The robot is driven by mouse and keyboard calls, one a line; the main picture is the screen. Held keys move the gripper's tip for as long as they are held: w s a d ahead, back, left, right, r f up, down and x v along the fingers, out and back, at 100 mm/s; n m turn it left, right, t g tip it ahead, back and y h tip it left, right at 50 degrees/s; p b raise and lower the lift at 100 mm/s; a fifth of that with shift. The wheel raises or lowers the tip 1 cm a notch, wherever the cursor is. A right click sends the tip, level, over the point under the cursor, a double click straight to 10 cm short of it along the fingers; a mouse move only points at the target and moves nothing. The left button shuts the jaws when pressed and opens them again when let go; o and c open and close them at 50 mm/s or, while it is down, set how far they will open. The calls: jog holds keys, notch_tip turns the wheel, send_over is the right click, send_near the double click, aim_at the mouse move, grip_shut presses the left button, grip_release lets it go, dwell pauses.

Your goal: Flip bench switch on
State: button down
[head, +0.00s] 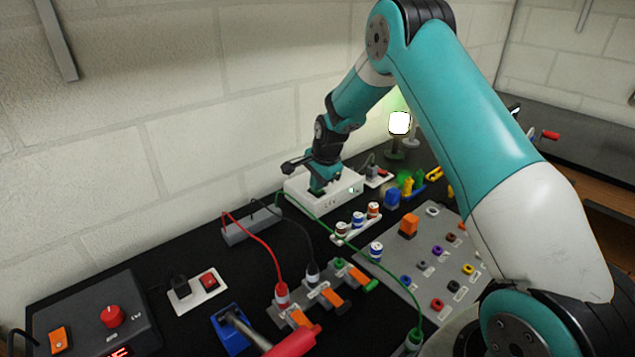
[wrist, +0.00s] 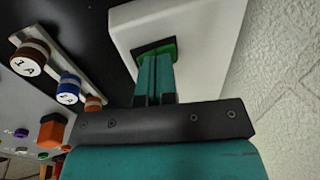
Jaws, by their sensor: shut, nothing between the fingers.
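A white box (head: 345,199) stands on the black bench near the wall, with a small green light on it. In the wrist view the white box (wrist: 205,32) has a black-framed green switch (wrist: 169,50) on its top face. My gripper (head: 318,190) points down over the box. In the wrist view its two fingers (wrist: 152,58) are together with nothing between them. The tips are at the switch and cover part of it; I cannot tell whether they touch it or which way the rocker leans.
A lit lamp (head: 397,145) stands behind the box. A grey block (head: 250,228) with red and black leads is to the left. A rack of labelled cylinders (head: 358,222) and a grey peg board (head: 390,268) are in front.

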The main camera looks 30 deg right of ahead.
aim_at(320, 191)
notch_tip(320, 191, up, 14)
jog(key=shift+s, duration=0.45)
jog(key=shift+d, duration=0.1)
jog(key=s+a+r+n+g+y, duration=0.1)
jog(key=s+a+r+n, duration=0.2)
jog(key=s+a+n, duration=0.3)
jog(key=s+a+r+n+y, duration=0.1)
jog(key=s+a+r+n, duration=0.3)
jog(key=s+a, duration=0.4)
jog(key=s+a+n+g, duration=0.1)
jog(key=s+a+n, duration=0.2)
jog(key=s, duration=0.9)
jog(key=s+a+n+g+y, duration=0.1)
jog(key=s+a+n, duration=0.3)
jog(key=s+n, duration=0.6)
jog(key=shift+s+a+y, duration=0.15)
jog(key=shift+s+y, duration=0.15)
jog(key=shift+s, duration=0.75)
